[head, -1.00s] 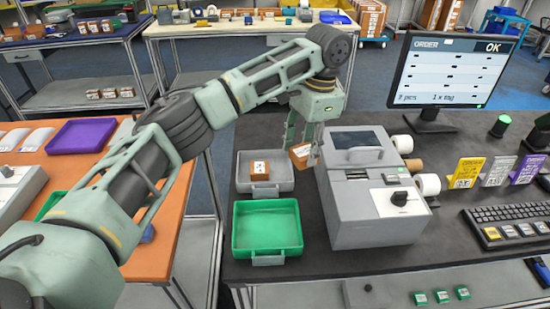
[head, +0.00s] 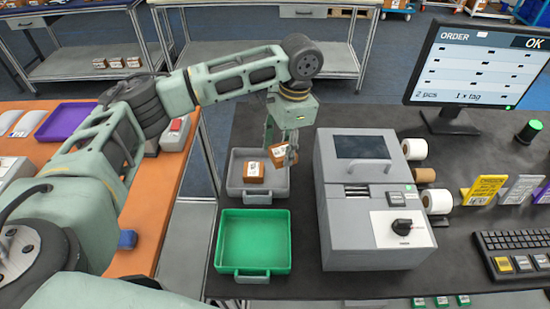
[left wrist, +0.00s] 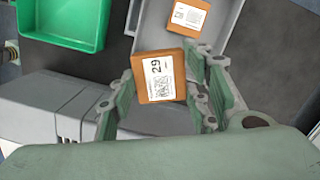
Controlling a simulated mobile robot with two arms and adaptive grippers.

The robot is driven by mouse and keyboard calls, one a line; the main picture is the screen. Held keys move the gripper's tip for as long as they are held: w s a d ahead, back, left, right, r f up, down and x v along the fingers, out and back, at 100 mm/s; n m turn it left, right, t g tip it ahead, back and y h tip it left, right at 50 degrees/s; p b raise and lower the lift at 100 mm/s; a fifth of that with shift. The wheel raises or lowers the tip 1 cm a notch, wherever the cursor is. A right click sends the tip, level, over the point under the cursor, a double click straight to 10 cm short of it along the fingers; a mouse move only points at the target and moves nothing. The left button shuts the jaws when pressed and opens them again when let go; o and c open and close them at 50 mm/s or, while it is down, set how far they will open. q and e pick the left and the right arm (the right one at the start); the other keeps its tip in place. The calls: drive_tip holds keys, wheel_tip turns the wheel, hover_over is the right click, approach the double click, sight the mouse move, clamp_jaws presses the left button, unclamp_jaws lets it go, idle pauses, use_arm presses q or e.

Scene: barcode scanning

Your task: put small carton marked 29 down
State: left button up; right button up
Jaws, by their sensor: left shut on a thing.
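The small carton marked 29 (left wrist: 161,77) is brown with a white label and is held tilted between the fingers of my left gripper (head: 281,146). The carton also shows in the head view (head: 279,150), above the right side of the grey tray (head: 280,187). A second small carton (head: 254,171) lies in that tray, and it shows in the left wrist view (left wrist: 187,18) too. Whether the held carton touches the tray is not clear. My right gripper is in neither view.
An empty green tray (head: 224,250) stands in front of the grey tray. A grey label printer (head: 335,238) stands close to their right. A monitor (head: 474,65), paper rolls and a keyboard (head: 510,255) are further right.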

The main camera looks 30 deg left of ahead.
sight(275, 163)
use_arm(q)
drive_tip(key=shift+s+a+f, duration=0.7)
drive_tip(key=shift+s+f, duration=0.05)
drive_tip(key=shift+s, duration=0.05)
wheel_tip(275, 163, down, 3)
drive_tip(key=shift+f+p, duration=0.15)
drive_tip(key=shift+p, duration=0.65)
drive_tip(key=shift+w+f, duration=0.1)
drive_tip(key=shift+f, duration=0.65)
drive_tip(key=o, duration=1.4)
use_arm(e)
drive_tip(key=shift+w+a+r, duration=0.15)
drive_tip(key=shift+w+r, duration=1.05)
use_arm(q)
drive_tip(key=shift+r, duration=0.1)
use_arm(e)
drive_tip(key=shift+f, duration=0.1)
